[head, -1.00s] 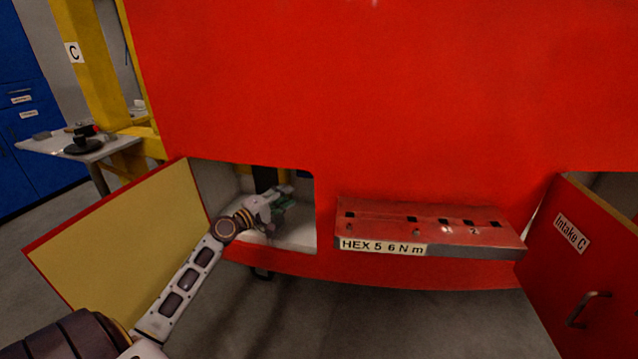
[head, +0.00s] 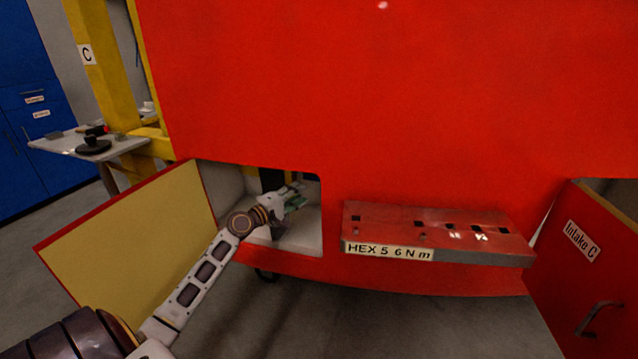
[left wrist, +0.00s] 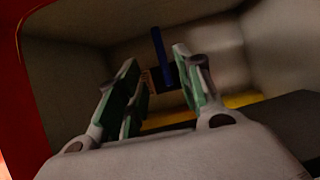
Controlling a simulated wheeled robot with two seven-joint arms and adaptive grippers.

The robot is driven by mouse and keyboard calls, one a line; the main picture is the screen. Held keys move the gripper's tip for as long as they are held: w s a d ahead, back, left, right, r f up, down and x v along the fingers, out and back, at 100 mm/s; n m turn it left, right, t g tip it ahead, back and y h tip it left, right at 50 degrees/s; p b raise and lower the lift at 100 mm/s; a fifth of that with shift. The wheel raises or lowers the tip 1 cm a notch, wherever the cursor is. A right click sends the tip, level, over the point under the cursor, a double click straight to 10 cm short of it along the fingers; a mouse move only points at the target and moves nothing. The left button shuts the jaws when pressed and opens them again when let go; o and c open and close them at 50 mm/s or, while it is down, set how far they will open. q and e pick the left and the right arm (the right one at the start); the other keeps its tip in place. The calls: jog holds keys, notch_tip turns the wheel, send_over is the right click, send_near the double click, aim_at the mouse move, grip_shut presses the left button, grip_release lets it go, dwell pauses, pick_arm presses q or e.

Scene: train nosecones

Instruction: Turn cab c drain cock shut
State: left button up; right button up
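My left gripper (head: 298,197) reaches into an open compartment (head: 306,236) low in the red cab front. In the left wrist view the left gripper (left wrist: 155,60) is open, its two green-padded fingers apart. A blue upright bar (left wrist: 159,45), which looks like the drain cock's handle, shows beyond and between the fingertips. A dark body (left wrist: 170,76) is behind it. I cannot tell whether the fingers touch the bar. In the head view the gripper and compartment edge hide the cock. My right gripper is not in view.
A yellow-faced door (head: 130,235) stands open left of the compartment. A red ledge marked "HEX 5 6 N m" (head: 440,225) juts out to the right. The open "Intake C" door (head: 580,260) is at far right. A side table (head: 60,145) stands at left.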

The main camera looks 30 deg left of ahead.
aim_at(319, 178)
pick_arm(q)
jog(key=w+d, duration=0.1)
jog(key=w, duration=0.9)
jog(key=shift+w+d+b, duration=0.3)
jog(key=shift+w+d, duration=0.05)
jog(key=shift+d, duration=0.05)
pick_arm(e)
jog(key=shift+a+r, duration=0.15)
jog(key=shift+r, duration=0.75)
pick_arm(q)
jog(key=shift+c, duration=0.4)
grip_shut()
